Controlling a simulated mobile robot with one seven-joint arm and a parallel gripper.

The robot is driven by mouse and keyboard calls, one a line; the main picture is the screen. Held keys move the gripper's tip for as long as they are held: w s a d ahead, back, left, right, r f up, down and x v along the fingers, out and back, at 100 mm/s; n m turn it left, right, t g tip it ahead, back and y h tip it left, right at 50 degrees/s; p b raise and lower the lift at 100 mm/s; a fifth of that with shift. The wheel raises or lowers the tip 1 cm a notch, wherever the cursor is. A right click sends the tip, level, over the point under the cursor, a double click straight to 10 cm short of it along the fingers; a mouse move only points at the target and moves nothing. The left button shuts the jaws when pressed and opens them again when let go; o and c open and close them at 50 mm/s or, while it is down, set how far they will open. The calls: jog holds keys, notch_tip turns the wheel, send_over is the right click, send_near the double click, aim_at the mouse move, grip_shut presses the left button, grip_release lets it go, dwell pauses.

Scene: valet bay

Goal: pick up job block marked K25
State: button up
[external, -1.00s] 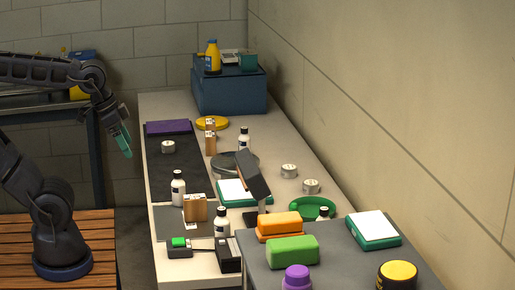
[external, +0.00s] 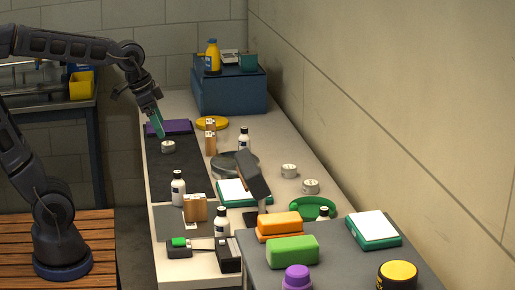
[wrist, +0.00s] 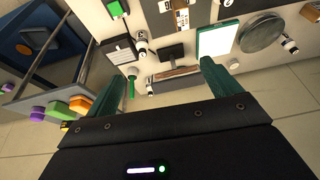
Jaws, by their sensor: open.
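Light-brown blocks with pale label faces stand on the bench. One (external: 195,208) is at the near left, beside a white bottle, and others (external: 210,143) stand farther back. The marks are too small to read, so I cannot tell which is K25. A tan block with a label (wrist: 181,20) also shows at the top of the wrist view. My gripper (external: 158,122) has teal fingers and hangs above the far left of the bench, over the dark mat near the purple pad. In the wrist view my gripper (wrist: 158,72) has its fingers wide apart, with nothing held between them.
A white round piece (external: 168,147) lies on the dark mat (external: 178,178) just below my gripper. Black-capped bottles (external: 178,188), a grey disc (external: 235,163) and a tilted dark panel (external: 253,176) crowd the bench. A blue box (external: 228,93) stands at the back.

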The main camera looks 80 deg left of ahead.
jog(key=w+a, duration=1.2)
jog(key=w, duration=0.1)
send_over(208, 133)
jog(key=s, duration=0.3)
notch_tip(208, 133, down, 22)
jog(key=shift+m+h, duration=0.3)
jog(key=x, duration=0.5)
jog(key=shift+w+d, duration=0.1)
jog(key=shift+w, duration=0.2)
jog(key=shift+d+x, duration=0.2)
jog(key=shift+x, duration=2.6)
jog(key=shift+r, duration=0.1)
jog(key=c, duration=1.1)
